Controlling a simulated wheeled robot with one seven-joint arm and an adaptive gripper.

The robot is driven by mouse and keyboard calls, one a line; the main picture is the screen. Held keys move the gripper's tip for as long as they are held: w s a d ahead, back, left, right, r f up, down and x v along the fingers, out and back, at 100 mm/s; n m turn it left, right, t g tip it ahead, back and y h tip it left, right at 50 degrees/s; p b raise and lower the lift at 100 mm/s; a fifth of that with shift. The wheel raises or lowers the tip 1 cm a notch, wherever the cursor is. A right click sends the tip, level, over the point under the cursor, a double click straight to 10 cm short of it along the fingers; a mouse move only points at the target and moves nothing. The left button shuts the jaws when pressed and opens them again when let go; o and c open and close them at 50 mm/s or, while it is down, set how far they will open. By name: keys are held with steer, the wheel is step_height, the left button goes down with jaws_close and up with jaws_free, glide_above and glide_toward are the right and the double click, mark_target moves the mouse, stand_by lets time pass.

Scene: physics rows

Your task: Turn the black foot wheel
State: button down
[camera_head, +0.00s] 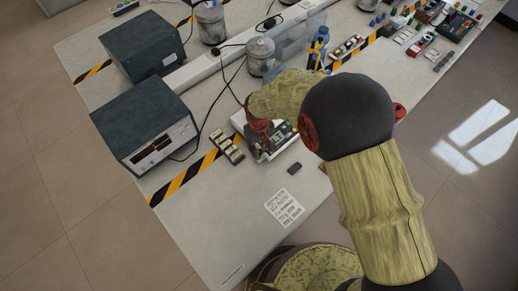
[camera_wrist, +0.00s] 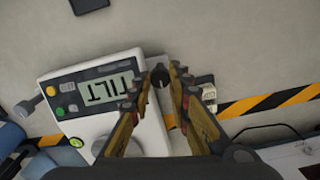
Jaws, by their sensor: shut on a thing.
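A white instrument (camera_wrist: 150,118) lies on the bench in the wrist view, with coloured buttons and a display (camera_wrist: 103,90) that reads TILT, upside down in this view. The black foot wheel (camera_wrist: 160,76) is at the instrument's corner. My gripper (camera_wrist: 163,82) has a finger on each side of the wheel and is shut on it. In the head view my arm hides much of the instrument (camera_head: 264,155), and my gripper (camera_head: 262,130) is over it; the wheel cannot be made out there.
A grey knob (camera_wrist: 26,107) sticks out at the instrument's far side. Two dark boxes (camera_head: 145,120) stand left on the bench. A small black block (camera_head: 294,168) and a printed sheet (camera_head: 285,208) lie near the front edge. Striped tape (camera_head: 183,180) crosses the bench.

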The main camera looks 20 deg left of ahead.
steer(key=shift+n, duration=0.4)
steer(key=n, duration=0.3)
steer(key=shift+n+p, duration=0.4)
steer(key=shift+n, duration=1.5)
steer(key=c, duration=1.7)
jaws_free()
steer(key=shift+o, duration=0.2)
step_height(320, 180, up, 12)
